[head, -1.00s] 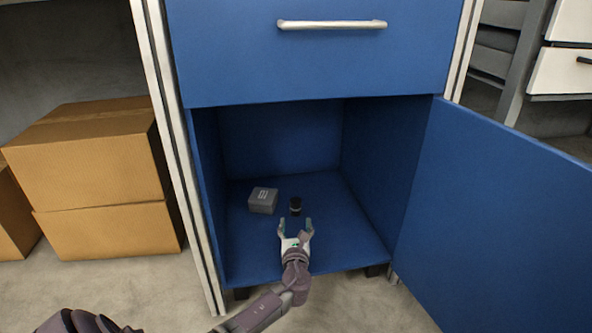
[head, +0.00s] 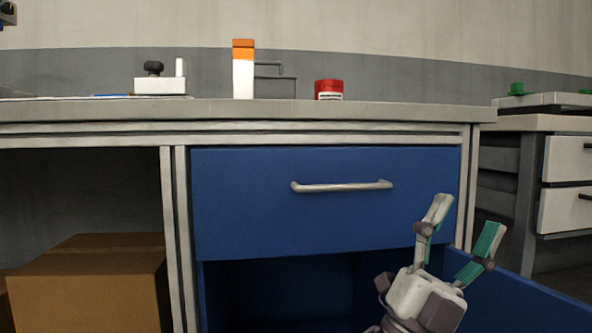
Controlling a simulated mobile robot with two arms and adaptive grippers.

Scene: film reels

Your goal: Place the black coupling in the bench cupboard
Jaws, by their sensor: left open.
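The blue bench cupboard (head: 285,295) shows only its upper opening, dark inside, below the drawer. Its floor is below the picture, so the black coupling is not in view now. The cupboard door (head: 525,308) stands open at the lower right. My left gripper (head: 467,214) is raised in front of the bench near the right end of the drawer, pointing up. Its fingers are spread and nothing is between them. My right gripper is not in view.
A closed blue drawer (head: 325,225) with a metal handle (head: 342,186) is above the cupboard. On the benchtop (head: 300,112) stand an orange-and-white box (head: 243,75), a red container (head: 329,88) and a white device (head: 160,86). A cardboard box (head: 95,290) is at left.

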